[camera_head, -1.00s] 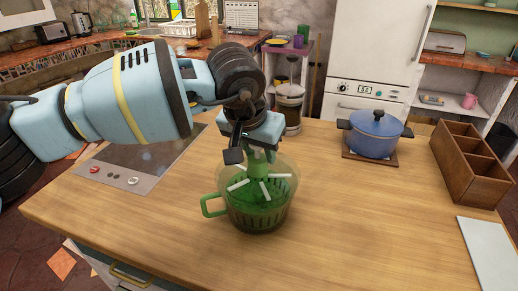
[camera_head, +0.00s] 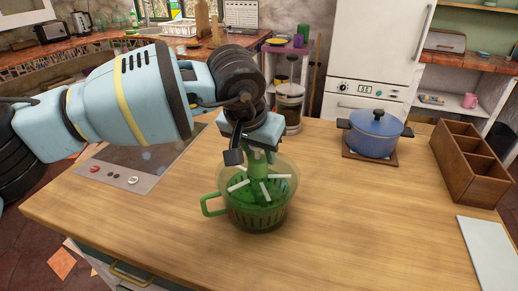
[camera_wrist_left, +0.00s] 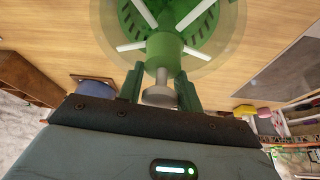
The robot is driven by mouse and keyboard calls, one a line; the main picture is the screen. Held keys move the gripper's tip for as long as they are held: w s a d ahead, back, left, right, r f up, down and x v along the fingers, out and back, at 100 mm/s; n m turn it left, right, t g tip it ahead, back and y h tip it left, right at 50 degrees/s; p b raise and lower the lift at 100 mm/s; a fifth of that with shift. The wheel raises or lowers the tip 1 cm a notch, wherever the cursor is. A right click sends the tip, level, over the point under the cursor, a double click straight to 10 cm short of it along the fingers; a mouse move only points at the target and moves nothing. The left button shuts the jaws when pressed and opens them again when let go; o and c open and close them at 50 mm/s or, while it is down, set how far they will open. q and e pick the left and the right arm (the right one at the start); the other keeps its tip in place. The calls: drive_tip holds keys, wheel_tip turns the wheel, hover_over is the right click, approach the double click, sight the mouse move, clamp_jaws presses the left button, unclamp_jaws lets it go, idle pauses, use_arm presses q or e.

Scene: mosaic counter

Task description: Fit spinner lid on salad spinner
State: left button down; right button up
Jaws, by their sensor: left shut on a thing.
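The salad spinner (camera_head: 250,218) is a green slotted bowl with a side handle, upright on the wooden counter. The spinner lid (camera_head: 278,186) is a clear disc with white spokes and a green hub. It lies level at the bowl's top; I cannot tell whether it is fully seated. My left gripper (camera_head: 260,155) is above the hub. In the left wrist view my left gripper (camera_wrist_left: 160,92) has its fingers on both sides of the lid's grey knob, shut on it. The lid (camera_wrist_left: 165,45) also shows there. My right gripper is not in view.
A blue pot (camera_head: 375,140) stands on a wooden trivet at the back right. A wooden divided box (camera_head: 470,160) and a pale board (camera_head: 490,252) are at the right edge. A cooktop (camera_head: 140,165) is on the left. The front middle of the counter (camera_head: 350,230) is clear.

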sight(252, 179)
use_arm(q)
drive_tip(key=shift+f, duration=0.55)
drive_tip(key=c, duration=0.9)
unclamp_jaws()
drive_tip(key=shift+o, duration=0.2)
drive_tip(key=v, duration=0.7)
drive_tip(key=shift+s+r, duration=0.15)
drive_tip(key=shift+r, duration=0.2)
drive_tip(key=shift+a, duration=0.1)
